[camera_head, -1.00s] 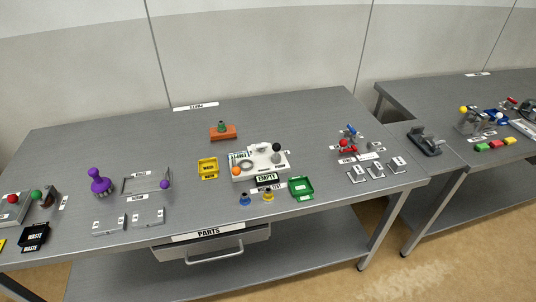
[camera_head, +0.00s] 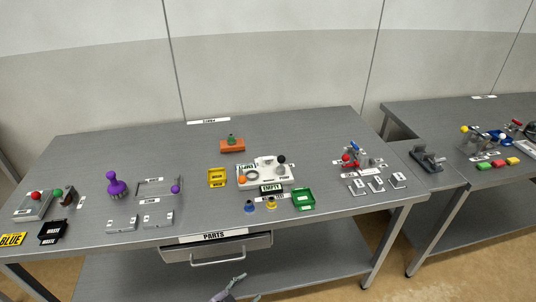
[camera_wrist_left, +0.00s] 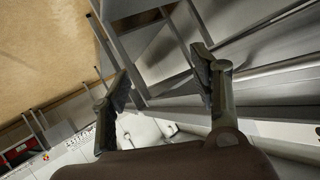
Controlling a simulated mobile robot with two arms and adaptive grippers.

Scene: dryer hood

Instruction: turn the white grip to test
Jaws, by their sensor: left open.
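A white fixture (camera_head: 268,176) stands near the middle of the grey bench in the head view. It bears a small white raised part, which may be the white grip (camera_head: 264,160), a dark ball knob (camera_head: 281,159) and an orange knob (camera_head: 242,180). The lettering on the fixture is too small to read for a test mark. My left gripper (camera_head: 238,287) is at the bottom edge of the head view, in front of the bench and well apart from the fixture. In the left wrist view its two fingers (camera_wrist_left: 165,85) are spread, with nothing between them. My right gripper is out of view.
A yellow tray (camera_head: 217,178), a green tray (camera_head: 302,199) and an EMPTY label (camera_head: 271,188) surround the fixture. An orange block (camera_head: 232,146) is behind it. A drawer handle (camera_head: 218,259) juts from the bench front. Purple parts (camera_head: 117,186) stand left.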

